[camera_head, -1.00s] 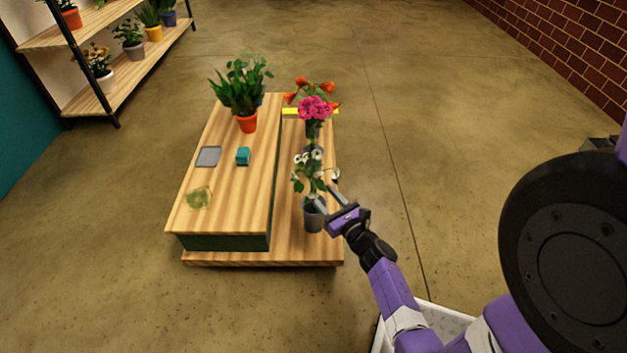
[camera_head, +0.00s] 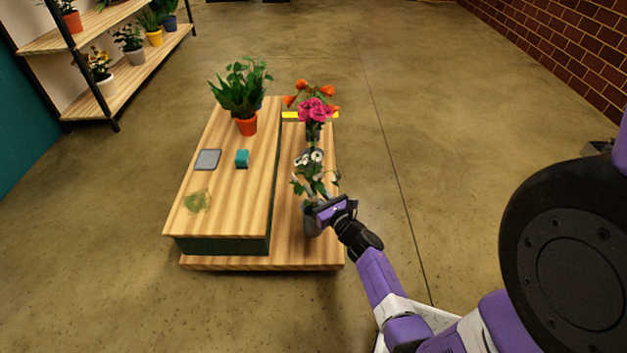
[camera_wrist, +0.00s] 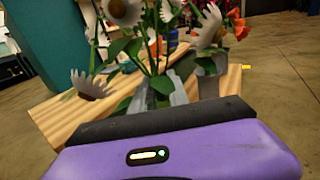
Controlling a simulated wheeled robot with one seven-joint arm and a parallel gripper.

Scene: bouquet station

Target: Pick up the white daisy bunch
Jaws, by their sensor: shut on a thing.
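The white daisy bunch (camera_head: 308,160) stands upright in a grey pot (camera_head: 312,218) at the near end of the low wooden shelf. White blooms and green leaves also show in the wrist view, where the daisy bunch (camera_wrist: 125,12) rises just beyond my gripper. My gripper (camera_head: 312,196) reaches in from the right and is shut on the daisy bunch near its stems, just above the pot. In the wrist view my gripper (camera_wrist: 165,90) covers the lower stems, so the exact contact is hidden.
A magenta flower bunch (camera_head: 315,110) and orange flowers (camera_head: 328,88) stand behind the daisies. The raised wooden table (camera_head: 222,190) on the left holds a potted green plant (camera_head: 241,92), a teal block (camera_head: 242,159) and a grey square (camera_head: 208,159). Floor to the right is open.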

